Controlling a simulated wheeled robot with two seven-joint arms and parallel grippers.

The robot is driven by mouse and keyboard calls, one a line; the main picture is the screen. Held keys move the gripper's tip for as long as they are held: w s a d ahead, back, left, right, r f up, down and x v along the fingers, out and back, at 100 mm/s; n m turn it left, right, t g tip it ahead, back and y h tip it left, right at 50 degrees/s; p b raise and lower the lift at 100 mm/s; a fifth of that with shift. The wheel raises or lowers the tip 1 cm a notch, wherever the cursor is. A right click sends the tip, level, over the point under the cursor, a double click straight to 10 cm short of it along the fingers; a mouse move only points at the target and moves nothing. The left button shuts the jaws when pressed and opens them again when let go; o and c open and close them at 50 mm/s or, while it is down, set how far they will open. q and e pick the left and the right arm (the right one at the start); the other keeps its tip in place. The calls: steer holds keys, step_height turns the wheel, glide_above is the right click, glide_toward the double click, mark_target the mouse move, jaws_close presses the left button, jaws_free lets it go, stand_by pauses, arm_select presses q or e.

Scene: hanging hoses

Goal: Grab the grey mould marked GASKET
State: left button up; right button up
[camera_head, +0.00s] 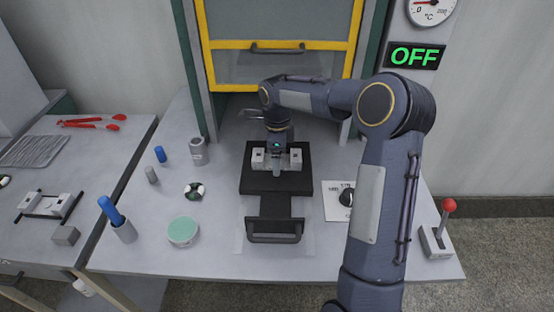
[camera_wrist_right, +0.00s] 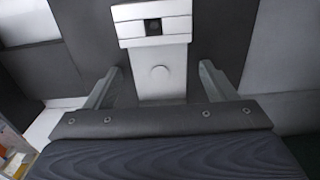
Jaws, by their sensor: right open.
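A light grey mould (camera_head: 258,159) sits on a black sliding plate (camera_head: 305,185) with a handle, in front of the yellow-framed door. No GASKET lettering is readable on it. My right gripper (camera_head: 277,163) is over the mould from above and hides its middle. In the right wrist view my right gripper (camera_wrist_right: 158,88) is open, with one finger on each side of a pale grey part of the mould (camera_wrist_right: 160,60) that has a round dimple. I cannot tell whether the fingers touch it. My left gripper is not in view.
A green-topped round tin (camera_head: 183,230), a blue-handled tool in a cup (camera_head: 123,228) and a grey cup (camera_head: 198,151) stand left of the plate. The yellow-framed door (camera_head: 280,45) is raised behind.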

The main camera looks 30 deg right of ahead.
steer(key=c, duration=1.3)
steer(key=shift+c, duration=0.6)
steer(key=shift+r, duration=0.15)
